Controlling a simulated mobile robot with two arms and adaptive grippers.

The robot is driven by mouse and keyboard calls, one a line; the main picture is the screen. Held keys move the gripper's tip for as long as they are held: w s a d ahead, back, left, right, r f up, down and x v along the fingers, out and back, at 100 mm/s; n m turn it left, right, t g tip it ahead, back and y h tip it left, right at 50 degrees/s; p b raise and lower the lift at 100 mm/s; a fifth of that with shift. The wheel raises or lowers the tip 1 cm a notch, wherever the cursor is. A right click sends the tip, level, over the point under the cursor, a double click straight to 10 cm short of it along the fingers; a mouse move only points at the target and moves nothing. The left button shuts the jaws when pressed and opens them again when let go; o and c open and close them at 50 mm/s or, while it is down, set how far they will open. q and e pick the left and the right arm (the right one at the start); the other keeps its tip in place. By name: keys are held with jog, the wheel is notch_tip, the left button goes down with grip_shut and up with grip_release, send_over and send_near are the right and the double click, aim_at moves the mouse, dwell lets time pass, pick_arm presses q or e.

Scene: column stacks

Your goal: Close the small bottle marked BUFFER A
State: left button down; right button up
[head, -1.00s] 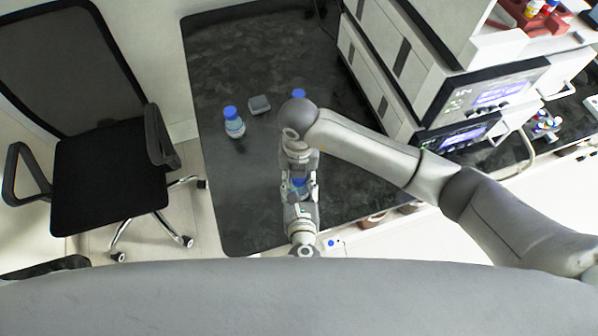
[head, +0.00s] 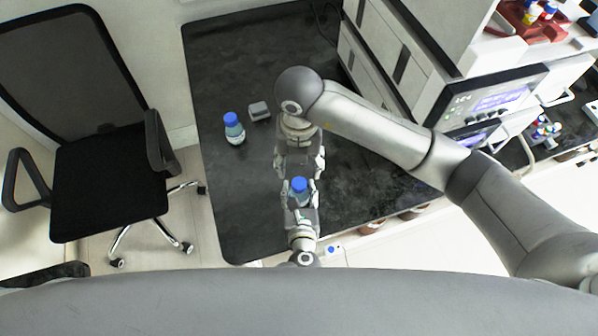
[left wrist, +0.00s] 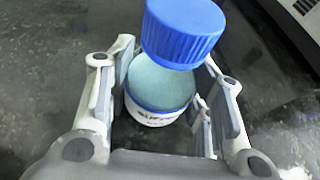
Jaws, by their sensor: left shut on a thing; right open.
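A small bottle with a blue cap (head: 299,185) stands between my grippers in the head view. In the left wrist view its label (left wrist: 150,117) shows only part of a word that looks like BUFFER. The bottle's pale teal shoulder (left wrist: 160,82) shows under the blue cap (left wrist: 183,30). The neck is hidden, so I cannot tell how tight the cap is. My left gripper (head: 302,198) is shut on the bottle body, one finger on each side. My right gripper (head: 299,177) is open, on the far side of the cap and apart from it as far as I can see.
Another blue-capped bottle (head: 234,129) stands at the left of the dark table (head: 225,190), near a small grey block (head: 259,111). Lab instruments (head: 470,100) fill the right side. An office chair (head: 105,180) stands left of the table. The table's front left is clear.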

jog(key=shift+r, duration=1.7)
pick_arm(q)
jog(key=c, duration=0.6)
grip_release()
jog(key=v, duration=1.2)
jog(key=shift+s+f, duration=0.1)
